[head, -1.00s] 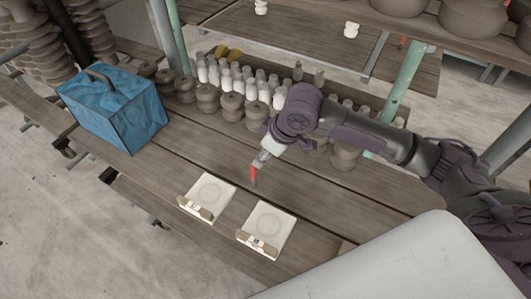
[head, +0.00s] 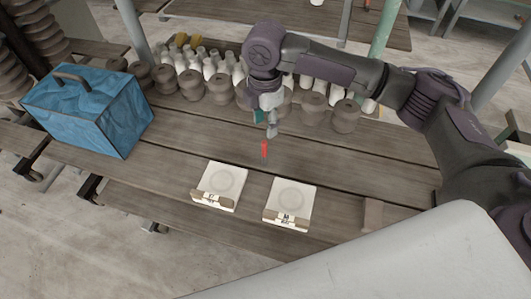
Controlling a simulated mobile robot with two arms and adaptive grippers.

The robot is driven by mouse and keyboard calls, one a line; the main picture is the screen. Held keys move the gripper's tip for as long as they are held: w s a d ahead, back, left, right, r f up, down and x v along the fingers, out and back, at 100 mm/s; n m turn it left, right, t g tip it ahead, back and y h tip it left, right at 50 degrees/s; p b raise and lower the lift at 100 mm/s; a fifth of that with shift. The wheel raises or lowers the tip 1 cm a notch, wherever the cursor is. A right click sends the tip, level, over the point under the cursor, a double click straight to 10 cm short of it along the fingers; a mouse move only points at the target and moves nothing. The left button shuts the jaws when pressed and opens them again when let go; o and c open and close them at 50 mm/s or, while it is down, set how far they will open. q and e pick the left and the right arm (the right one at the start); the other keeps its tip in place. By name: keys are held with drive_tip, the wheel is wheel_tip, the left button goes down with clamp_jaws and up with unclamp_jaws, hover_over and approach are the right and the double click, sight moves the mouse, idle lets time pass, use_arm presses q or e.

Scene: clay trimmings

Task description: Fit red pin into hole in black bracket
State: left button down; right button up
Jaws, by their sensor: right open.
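The red pin (head: 264,149) stands about upright over the wooden table, behind the two white tiles. My right gripper (head: 270,130) is just above the pin, open, with a small visible space between its fingertips and the pin. I cannot tell what supports the pin's lower end. I cannot make out the black bracket or its hole in this view. My left gripper is out of view.
Two white square tiles (head: 221,182) (head: 290,200) with brown labelled holders lie at the table's front. A blue box (head: 92,108) stands at left. White bottles and brown ribbed pots (head: 191,84) line the back. A small brown block (head: 372,214) sits at right.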

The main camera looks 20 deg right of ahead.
sight(264, 142)
wheel_tip(264, 142, down, 4)
drive_tip(key=shift+d+r, duration=0.1)
drive_tip(key=shift+r, duration=0.15)
drive_tip(key=f, duration=0.2)
drive_tip(key=f+p, duration=0.1)
drive_tip(key=shift+w+a, duration=0.1)
drive_tip(key=shift+a, duration=0.15)
wheel_tip(264, 142, down, 4)
drive_tip(key=shift+w+d+r+p, duration=0.1)
drive_tip(key=shift+r+p, duration=0.15)
drive_tip(key=shift+p, duration=0.35)
drive_tip(key=shift+f, duration=0.3)
drive_tip(key=shift+c, duration=0.3)
clamp_jaws()
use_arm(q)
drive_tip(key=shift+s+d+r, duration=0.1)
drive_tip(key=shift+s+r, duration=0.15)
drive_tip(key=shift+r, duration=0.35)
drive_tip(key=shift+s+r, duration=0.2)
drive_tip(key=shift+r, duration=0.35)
